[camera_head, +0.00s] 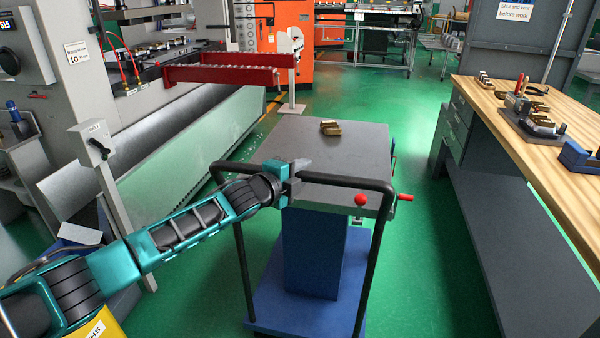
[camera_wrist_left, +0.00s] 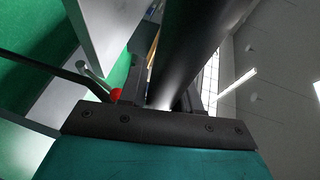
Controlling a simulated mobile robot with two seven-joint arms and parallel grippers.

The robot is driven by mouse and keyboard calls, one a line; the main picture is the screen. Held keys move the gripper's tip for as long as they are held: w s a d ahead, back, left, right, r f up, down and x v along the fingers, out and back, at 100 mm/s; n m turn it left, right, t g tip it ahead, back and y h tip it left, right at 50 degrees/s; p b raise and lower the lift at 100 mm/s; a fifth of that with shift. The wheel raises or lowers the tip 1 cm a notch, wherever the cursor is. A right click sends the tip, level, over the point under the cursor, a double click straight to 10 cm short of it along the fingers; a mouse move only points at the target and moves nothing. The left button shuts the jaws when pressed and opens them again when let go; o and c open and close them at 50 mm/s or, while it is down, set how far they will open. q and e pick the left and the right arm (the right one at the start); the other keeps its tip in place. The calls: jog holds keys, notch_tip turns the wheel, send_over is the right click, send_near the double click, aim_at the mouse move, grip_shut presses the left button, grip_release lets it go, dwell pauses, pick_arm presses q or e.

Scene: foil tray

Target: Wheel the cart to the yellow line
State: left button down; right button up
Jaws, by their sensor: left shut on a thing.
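The cart has a grey top (camera_head: 330,150), a blue column and base (camera_head: 305,306), and a black tubular handle (camera_head: 345,181) on its near side. My left gripper (camera_head: 288,178) is shut on the handle bar, left of its middle. In the left wrist view, the black bar (camera_wrist_left: 200,45) passes between the fingers (camera_wrist_left: 165,95). A small brass-coloured part (camera_head: 330,128) lies on the cart top. My right gripper is not in view.
A wooden workbench (camera_head: 490,98) with tools runs along the right. A grey machine with a long metal trough (camera_head: 190,145) and a red rail (camera_head: 225,74) stands at left. Green floor (camera_head: 415,110) is open beyond the cart and between it and the bench.

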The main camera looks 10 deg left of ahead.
pick_arm(q)
jog(key=c, duration=1.2)
grip_release()
jog(key=shift+w+r, duration=0.1)
jog(key=shift+r, duration=0.15)
jog(key=o, duration=0.3)
jog(key=shift+w+f, duration=0.1)
jog(key=shift+f, duration=0.05)
jog(key=v, duration=1.3)
jog(key=shift+p, duration=0.3)
jog(key=s+d+f+n+g, duration=0.1)
jog(key=s+d+f+n, duration=0.4)
jog(key=s+f+n, duration=0.45)
jog(key=s+a+f+n+g+y, duration=0.1)
jog(key=s+f+n, duration=0.2)
jog(key=s+f, duration=0.2)
jog(key=s+a+f+n+g+y, duration=0.1)
jog(key=s+a+f+n+y, duration=0.1)
jog(key=s+f, duration=0.3)
jog(key=s+a+f+n+y, duration=0.1)
jog(key=s+f+n, duration=0.4)
jog(key=s, duration=0.2)
jog(key=shift+a+g+y, duration=0.2)
jog(key=shift+g+y, duration=0.2)
